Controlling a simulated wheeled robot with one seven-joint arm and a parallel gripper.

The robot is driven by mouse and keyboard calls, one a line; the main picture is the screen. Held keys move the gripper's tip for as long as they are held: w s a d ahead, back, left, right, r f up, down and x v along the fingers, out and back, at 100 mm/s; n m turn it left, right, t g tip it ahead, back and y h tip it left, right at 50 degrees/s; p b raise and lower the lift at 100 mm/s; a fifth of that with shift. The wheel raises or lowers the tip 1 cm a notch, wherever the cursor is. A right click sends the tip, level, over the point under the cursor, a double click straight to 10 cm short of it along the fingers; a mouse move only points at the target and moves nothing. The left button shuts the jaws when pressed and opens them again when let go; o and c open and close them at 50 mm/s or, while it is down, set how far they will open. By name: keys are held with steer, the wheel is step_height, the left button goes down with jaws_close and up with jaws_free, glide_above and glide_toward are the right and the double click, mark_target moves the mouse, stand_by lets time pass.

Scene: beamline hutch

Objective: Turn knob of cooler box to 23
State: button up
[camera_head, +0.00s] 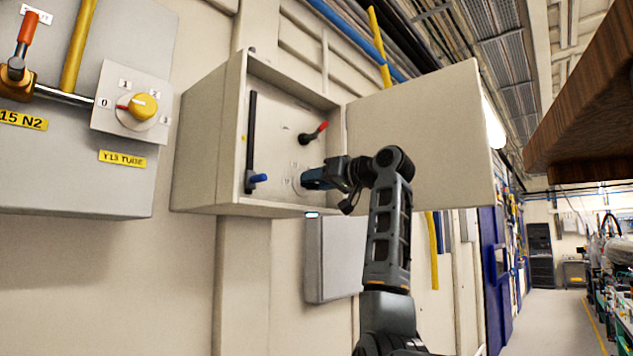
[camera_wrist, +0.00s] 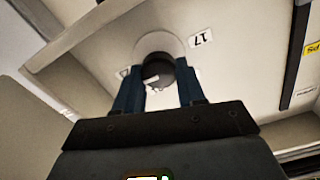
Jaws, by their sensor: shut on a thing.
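The cooler box (camera_head: 208,150) is a beige wall cabinet with its door (camera_head: 420,135) swung open to the right. Its knob (camera_wrist: 158,72) is dark and round with a pale mark, on a light round dial plate (camera_wrist: 160,44) in the wrist view. A label "17" (camera_wrist: 202,38) sits beside the dial; other labels around it are too small or covered to read. My gripper (camera_wrist: 158,92) is shut on the knob, one blue finger on each side. In the head view my gripper (camera_head: 312,180) reaches into the box's lower right and hides most of the knob.
Inside the box are a black bar with a blue-tipped handle (camera_head: 258,178) at left and a red-tipped lever (camera_head: 319,130) above my gripper. A grey panel with a yellow knob (camera_head: 143,106) hangs at left. A smaller box (camera_head: 335,258) hangs below. A brown wooden overhang (camera_head: 585,110) is at right.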

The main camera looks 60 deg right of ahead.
steer(key=shift+d+f, duration=0.1)
steer(key=shift+f, duration=0.1)
steer(key=o, duration=1.1)
steer(key=shift+r, duration=0.15)
steer(key=shift+c, duration=0.2)
steer(key=b+v, duration=0.2)
steer(key=v, duration=0.6)
steer(key=shift+w, duration=0.1)
